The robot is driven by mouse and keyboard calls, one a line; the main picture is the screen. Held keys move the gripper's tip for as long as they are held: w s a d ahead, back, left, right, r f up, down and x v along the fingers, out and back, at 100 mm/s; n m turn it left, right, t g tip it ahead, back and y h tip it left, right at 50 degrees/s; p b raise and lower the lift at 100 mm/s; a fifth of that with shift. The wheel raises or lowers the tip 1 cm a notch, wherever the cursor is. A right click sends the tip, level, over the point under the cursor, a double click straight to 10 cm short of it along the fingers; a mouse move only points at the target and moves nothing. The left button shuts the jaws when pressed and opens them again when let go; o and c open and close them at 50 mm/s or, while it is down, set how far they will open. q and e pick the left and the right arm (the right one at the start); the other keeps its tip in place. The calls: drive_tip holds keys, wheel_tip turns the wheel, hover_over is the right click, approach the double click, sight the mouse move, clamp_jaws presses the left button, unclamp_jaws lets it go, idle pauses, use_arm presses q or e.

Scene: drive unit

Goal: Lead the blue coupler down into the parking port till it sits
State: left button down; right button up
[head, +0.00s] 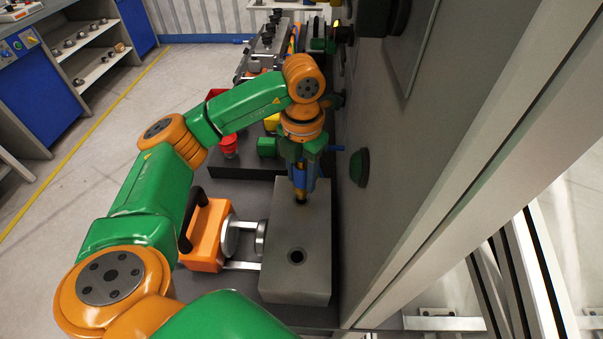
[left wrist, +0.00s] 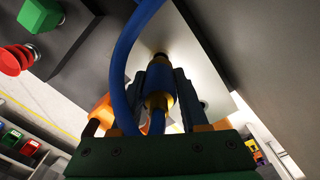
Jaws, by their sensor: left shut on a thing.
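The blue coupler (head: 299,183) hangs upright below my left gripper (head: 304,170), its dark and brass nose pointing down at the far end of a grey block (head: 314,228). In the left wrist view the gripper (left wrist: 163,95) is shut on the coupler (left wrist: 158,82), with its blue hose (left wrist: 124,60) curving in front. The coupler's nose meets a dark spot on the block's face; I cannot tell how deep it is in. The block's near port (head: 296,256) is an open dark hole. My right gripper is not in view.
An orange unit with a black handle (head: 207,235) stands left of the block. A red mushroom-shaped button (head: 229,145) and a green block (head: 267,147) lie behind.

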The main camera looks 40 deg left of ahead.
sight(302, 188)
use_arm(q)
drive_tip(key=shift+f+b, duration=1.55)
drive_tip(key=shift+f, duration=0.45)
drive_tip(key=shift+w, duration=0.1)
drive_tip(key=shift+c, duration=1.7)
unclamp_jaws()
drive_tip(key=shift+r, duration=0.1)
